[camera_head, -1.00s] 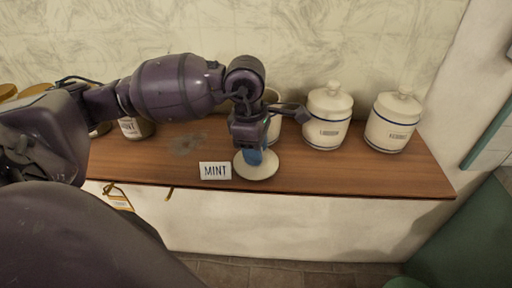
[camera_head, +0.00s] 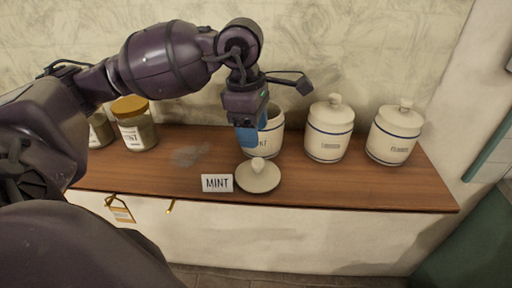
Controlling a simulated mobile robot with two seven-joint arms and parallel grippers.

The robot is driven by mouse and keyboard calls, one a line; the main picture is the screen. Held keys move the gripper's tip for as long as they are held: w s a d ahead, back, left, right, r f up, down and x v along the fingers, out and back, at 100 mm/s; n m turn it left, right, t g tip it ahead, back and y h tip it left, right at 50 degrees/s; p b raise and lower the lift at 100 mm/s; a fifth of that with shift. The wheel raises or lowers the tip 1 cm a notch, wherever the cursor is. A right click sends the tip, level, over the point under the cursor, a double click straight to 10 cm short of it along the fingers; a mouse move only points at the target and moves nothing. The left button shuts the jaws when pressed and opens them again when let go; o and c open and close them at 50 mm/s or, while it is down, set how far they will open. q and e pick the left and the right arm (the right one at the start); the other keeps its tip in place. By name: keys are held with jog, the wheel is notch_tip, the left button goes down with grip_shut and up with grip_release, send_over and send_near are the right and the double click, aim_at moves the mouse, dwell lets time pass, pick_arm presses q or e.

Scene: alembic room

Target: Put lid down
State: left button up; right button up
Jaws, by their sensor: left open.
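The lid (camera_head: 258,178) is a round cream disc with a knob on top. It lies flat, knob up, on the wooden counter, just right of the MINT card. My left gripper (camera_head: 247,138) is above the lid and apart from it, open, with blue fingers pointing down. Behind the gripper stands a cream jar (camera_head: 270,140) with its top open and no lid on it; the gripper hides its left part. My right gripper is not in view.
Two lidded cream jars, one in the middle (camera_head: 328,135) and one at the right (camera_head: 392,137), stand on the wooden counter (camera_head: 340,187). A MINT card (camera_head: 217,183) is near the front edge. A glass jar with a yellow lid (camera_head: 136,128) stands at the left.

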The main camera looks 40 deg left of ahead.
pick_arm(q)
jog(key=r, duration=0.3)
jog(key=shift+a+r, duration=0.25)
jog(key=shift+r, duration=0.05)
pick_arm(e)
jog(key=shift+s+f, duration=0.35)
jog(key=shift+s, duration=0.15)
pick_arm(q)
jog(key=shift+s, duration=0.1)
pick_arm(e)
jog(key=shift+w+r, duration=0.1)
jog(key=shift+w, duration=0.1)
